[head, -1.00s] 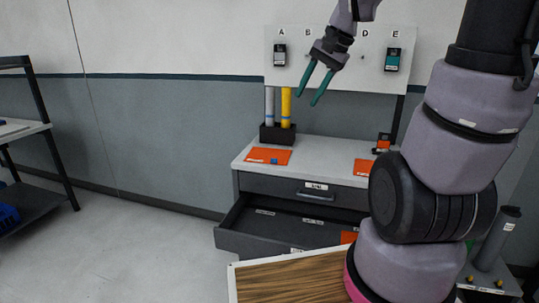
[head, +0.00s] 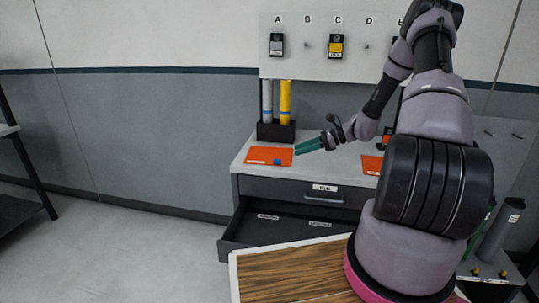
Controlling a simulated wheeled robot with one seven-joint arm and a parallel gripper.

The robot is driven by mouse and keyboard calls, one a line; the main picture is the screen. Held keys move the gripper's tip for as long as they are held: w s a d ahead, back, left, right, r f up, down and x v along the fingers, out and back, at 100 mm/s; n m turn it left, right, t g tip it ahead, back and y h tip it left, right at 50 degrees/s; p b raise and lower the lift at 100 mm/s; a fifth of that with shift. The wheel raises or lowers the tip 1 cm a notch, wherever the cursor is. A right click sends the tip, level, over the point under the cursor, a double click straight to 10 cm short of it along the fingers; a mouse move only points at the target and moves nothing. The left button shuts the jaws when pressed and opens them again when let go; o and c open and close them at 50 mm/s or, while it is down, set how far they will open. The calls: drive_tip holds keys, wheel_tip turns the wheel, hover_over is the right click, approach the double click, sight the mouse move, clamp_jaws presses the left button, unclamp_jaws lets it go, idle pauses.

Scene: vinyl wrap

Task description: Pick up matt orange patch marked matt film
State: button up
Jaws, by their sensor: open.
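An orange patch (head: 262,154) lies flat on the left of the white cabinet top, with small blue marks near its front edge. A second orange patch (head: 371,166) lies further right on the same top, partly hidden by my arm. Any lettering on either is too small to read, so I cannot tell which is marked matt film. My gripper (head: 298,149) has teal fingers, is open and empty, and points left. Its fingertips appear at the right edge of the left patch; I cannot tell their height above it.
A black holder (head: 276,132) with a grey and a yellow roll stands behind the left patch. Below the cabinet top (head: 312,168), a drawer (head: 285,228) stands open with small labels inside. A wood-grain board (head: 285,275) lies in front. A pegboard (head: 305,65) lettered from A hangs behind.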

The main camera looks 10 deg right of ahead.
sight(276, 160)
drive_tip(key=shift+w+d+f+m, duration=0.15)
drive_tip(key=shift+w+f+m, duration=0.15)
drive_tip(key=shift+f, duration=0.2)
drive_tip(key=shift+w+a+f, duration=0.1)
drive_tip(key=shift+a+f, duration=0.1)
drive_tip(key=shift+t, duration=0.3)
drive_tip(key=x, duration=0.5)
drive_tip(key=shift+a, duration=0.1)
drive_tip(key=x, duration=0.5)
drive_tip(key=shift+s+a, duration=0.15)
drive_tip(key=shift+s, duration=0.15)
clamp_jaws()
